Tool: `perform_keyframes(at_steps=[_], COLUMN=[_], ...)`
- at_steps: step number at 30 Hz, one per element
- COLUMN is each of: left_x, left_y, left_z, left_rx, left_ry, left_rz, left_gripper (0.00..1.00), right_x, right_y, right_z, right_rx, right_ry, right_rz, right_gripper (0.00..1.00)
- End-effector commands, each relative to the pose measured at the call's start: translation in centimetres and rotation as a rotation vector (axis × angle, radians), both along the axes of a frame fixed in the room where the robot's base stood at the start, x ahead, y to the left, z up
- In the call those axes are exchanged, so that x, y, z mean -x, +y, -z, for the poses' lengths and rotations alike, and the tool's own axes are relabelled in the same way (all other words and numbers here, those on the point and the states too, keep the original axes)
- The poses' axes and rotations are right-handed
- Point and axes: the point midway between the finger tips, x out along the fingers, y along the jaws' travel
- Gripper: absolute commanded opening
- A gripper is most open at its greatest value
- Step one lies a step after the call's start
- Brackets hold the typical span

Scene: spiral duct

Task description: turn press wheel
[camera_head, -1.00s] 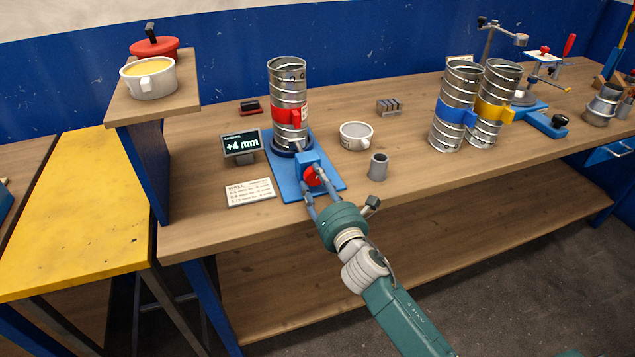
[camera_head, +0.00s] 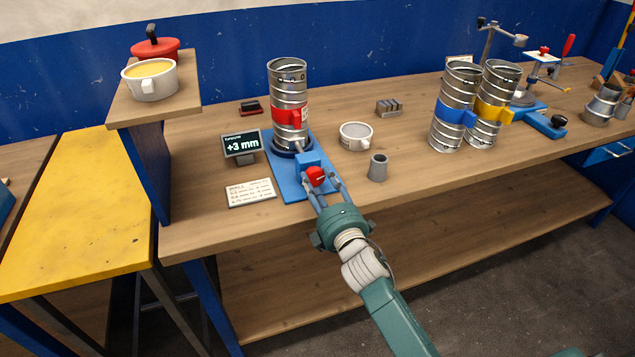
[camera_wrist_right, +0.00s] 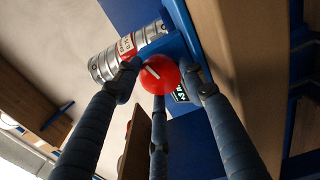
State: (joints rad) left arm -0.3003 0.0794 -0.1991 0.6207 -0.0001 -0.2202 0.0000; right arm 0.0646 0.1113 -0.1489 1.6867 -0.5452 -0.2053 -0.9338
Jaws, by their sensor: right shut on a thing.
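The red press wheel (camera_head: 316,176) sits on the front of the blue press (camera_head: 309,160) on the bench. My right gripper (camera_head: 322,184) is shut on the wheel, with its fingers around it. In the right wrist view the red wheel (camera_wrist_right: 160,74) with a white line lies between my fingers. A spiral duct with a red band (camera_head: 288,100) stands upright on the press behind the wheel. The small display (camera_head: 241,144) to the left of the press reads +3 mm. My left gripper is not in view.
A label card (camera_head: 251,192) lies left of the press. Two ducts with blue (camera_head: 455,112) and yellow (camera_head: 494,110) bands stand farther right. The front edge of the bench is clear.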

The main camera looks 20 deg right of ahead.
Motion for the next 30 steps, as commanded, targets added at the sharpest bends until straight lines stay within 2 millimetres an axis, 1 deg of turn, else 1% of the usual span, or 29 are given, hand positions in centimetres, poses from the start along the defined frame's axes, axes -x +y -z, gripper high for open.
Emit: perform_keyframes(at_steps=[1, 21, 30], left_x=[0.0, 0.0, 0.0], left_y=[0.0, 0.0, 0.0], left_z=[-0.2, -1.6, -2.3], left_rx=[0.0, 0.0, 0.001], left_ry=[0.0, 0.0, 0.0], left_rz=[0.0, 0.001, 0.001], left_gripper=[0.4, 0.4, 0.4], right_x=[-0.2, -0.1, -0.1], right_y=[-0.4, -0.4, -0.3], right_z=[-0.7, -0.2, 0.0], right_rx=[-0.042, -0.677, -0.92], right_ry=[-0.009, 0.018, 0.028], right_rz=[0.006, 0.006, 0.006], right_gripper=[0.15, 0.15, 0.15])
